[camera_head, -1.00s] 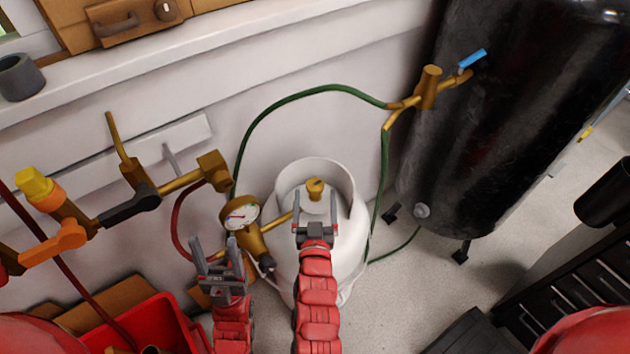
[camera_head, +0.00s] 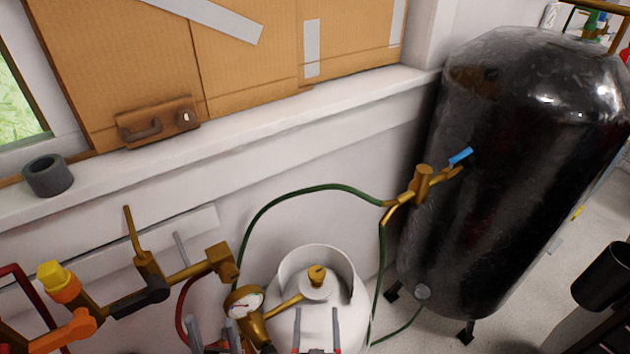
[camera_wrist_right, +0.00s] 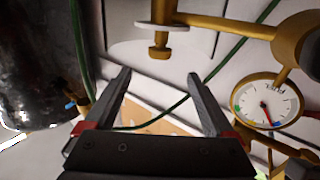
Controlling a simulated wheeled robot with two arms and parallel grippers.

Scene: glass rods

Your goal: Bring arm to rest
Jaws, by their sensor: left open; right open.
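My right gripper (camera_head: 317,330) shows only by its fingertips at the bottom edge, in front of the white gas cylinder (camera_head: 308,318) with its brass valve (camera_head: 317,275). In the right wrist view the right gripper (camera_wrist_right: 160,78) is open, with nothing between its fingers. My left gripper (camera_head: 213,333) is open at the bottom edge, left of the cylinder and just below the pressure gauge (camera_head: 244,302). Most of both arms is out of the head view. The gauge also shows in the right wrist view (camera_wrist_right: 266,102), to the right of the fingers.
A black tank (camera_head: 500,190) with a brass valve (camera_head: 421,184) stands at the right. A green hose (camera_head: 300,192) runs from it towards the gauge. Brass pipework (camera_head: 150,275) lines the left wall. A grey ring (camera_head: 48,176) sits on the ledge.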

